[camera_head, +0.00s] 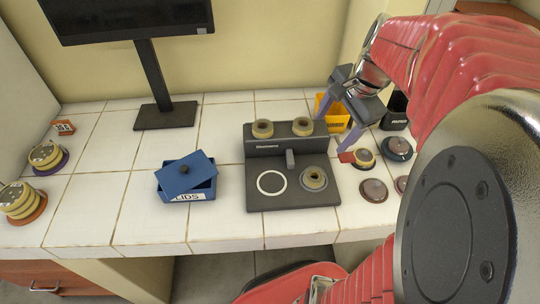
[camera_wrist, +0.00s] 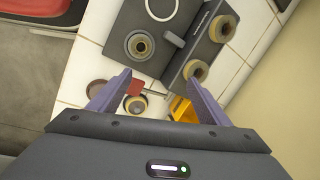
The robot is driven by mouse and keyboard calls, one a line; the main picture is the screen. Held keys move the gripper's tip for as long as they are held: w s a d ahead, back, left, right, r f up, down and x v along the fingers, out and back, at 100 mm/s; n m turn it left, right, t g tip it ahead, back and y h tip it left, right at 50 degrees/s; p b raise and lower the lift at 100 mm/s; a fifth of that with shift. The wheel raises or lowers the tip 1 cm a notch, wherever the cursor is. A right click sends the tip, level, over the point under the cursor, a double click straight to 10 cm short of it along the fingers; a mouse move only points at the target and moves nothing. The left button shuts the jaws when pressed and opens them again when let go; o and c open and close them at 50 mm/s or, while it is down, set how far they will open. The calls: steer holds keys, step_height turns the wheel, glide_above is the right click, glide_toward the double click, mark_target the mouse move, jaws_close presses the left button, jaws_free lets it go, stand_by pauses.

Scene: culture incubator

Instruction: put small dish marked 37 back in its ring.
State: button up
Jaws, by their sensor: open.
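A small round tan-topped dish (camera_head: 364,158) with a red tag (camera_head: 346,157) lies on the tiles just right of the dark device; no number is readable on it. It also shows in the wrist view (camera_wrist: 136,106), with the red tag (camera_wrist: 134,88) beside it. My gripper (camera_head: 340,122) is open and empty above that area, its purple fingers on either side of the dish in the wrist view (camera_wrist: 158,80). The dark device (camera_head: 285,198) has an empty white ring (camera_head: 271,182) on its left. A round piece (camera_head: 314,178) sits on its right.
Two tan rings (camera_head: 262,128) (camera_head: 302,126) sit on the device's back. A yellow bin (camera_head: 332,112) and black cup (camera_head: 396,112) stand behind the dish. Dark round discs (camera_head: 374,191) (camera_head: 398,148) lie nearby. A blue box (camera_head: 186,180) and stacked dishes (camera_head: 46,156) are left.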

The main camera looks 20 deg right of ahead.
steer(key=s+a+r+n+t, duration=0.1)
steer(key=s+a+n, duration=0.2)
steer(key=a+n, duration=0.5)
steer(key=s+a+r+n+t, duration=0.1)
steer(key=s+a+n, duration=0.3)
steer(key=a+n, duration=0.5)
steer(key=shift+s+a+t+h, duration=0.3)
steer(key=shift+a+h, duration=0.1)
steer(key=shift+a, duration=0.3)
